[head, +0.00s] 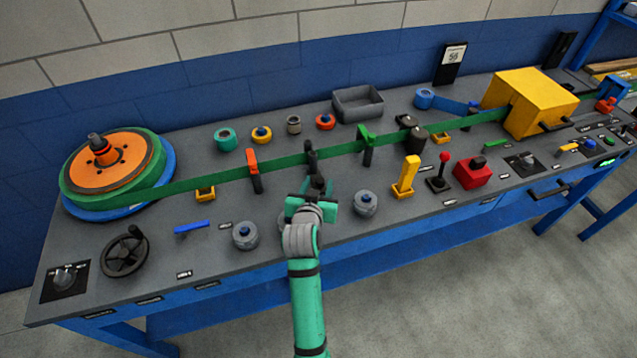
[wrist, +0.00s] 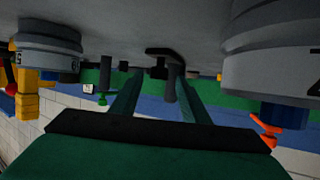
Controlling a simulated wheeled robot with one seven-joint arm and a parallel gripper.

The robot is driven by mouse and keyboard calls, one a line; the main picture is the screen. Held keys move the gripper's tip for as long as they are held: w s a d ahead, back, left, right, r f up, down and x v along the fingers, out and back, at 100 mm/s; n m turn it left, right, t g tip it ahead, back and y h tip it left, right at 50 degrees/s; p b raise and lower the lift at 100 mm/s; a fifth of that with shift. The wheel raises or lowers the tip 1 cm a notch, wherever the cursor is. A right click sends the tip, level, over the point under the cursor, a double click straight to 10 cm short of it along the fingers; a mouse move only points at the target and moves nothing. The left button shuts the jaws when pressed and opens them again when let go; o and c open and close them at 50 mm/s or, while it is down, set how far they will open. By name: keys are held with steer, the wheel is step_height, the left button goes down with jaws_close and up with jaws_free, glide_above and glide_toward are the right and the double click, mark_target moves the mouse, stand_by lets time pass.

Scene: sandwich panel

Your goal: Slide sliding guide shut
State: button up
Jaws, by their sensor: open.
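Several upright guides stand along a green belt on the grey panel. The black guide (head: 311,152) in the middle is the one in front of my gripper; no readable label shows whether it is the sliding guide. An orange guide (head: 254,170) stands to its left and a green guide (head: 367,147) to its right. My gripper (head: 316,184) is open, low over the panel on the near side of the belt. In the wrist view, which looks upside down, a dark post (wrist: 169,86) shows between the spread fingers. Contact with it cannot be told.
Grey round knobs (head: 245,236) and (head: 365,203) flank my gripper on the panel. A yellow lever (head: 406,176) and a red block (head: 473,172) are farther right. A large orange reel (head: 110,165) and a black handwheel (head: 124,254) are at left.

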steer(key=v, duration=0.9)
steer(key=shift+s+a, duration=0.1)
steer(key=shift+s, duration=0.1)
